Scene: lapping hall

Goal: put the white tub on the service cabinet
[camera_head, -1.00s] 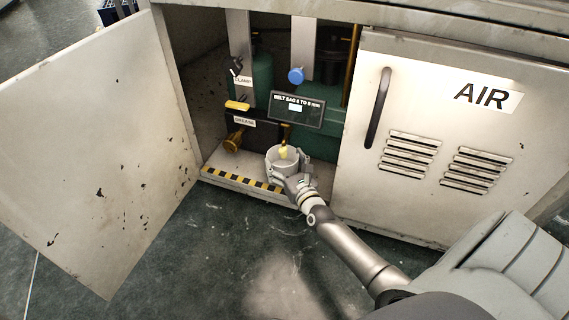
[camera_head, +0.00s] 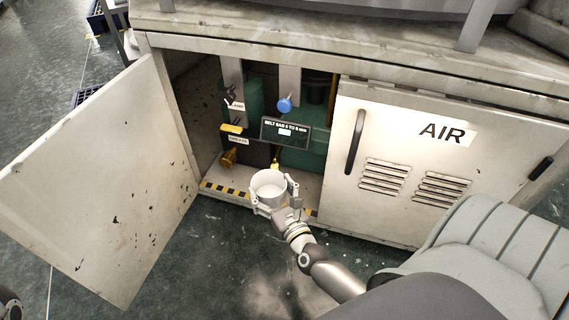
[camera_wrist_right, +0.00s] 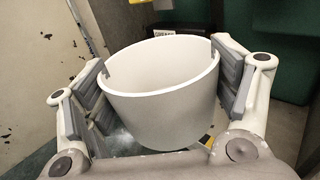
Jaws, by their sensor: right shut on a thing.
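The white tub (camera_head: 268,187) is held upright in front of the open cabinet bay in the head view. My right gripper (camera_head: 272,192) is shut on it, a finger on each side. In the right wrist view the white tub (camera_wrist_right: 160,95) fills the middle between the finger pads, and its visible inside looks empty. The service cabinet (camera_head: 341,115) has its left door (camera_head: 110,180) swung open and its right door, marked AIR (camera_head: 400,165), shut. Only the near edge of the cabinet's top (camera_head: 350,50) shows clearly.
A striped yellow-black sill (camera_head: 225,190) edges the bay floor. Metal posts (camera_head: 475,25) rise from the cabinet top. The floor in front is clear.

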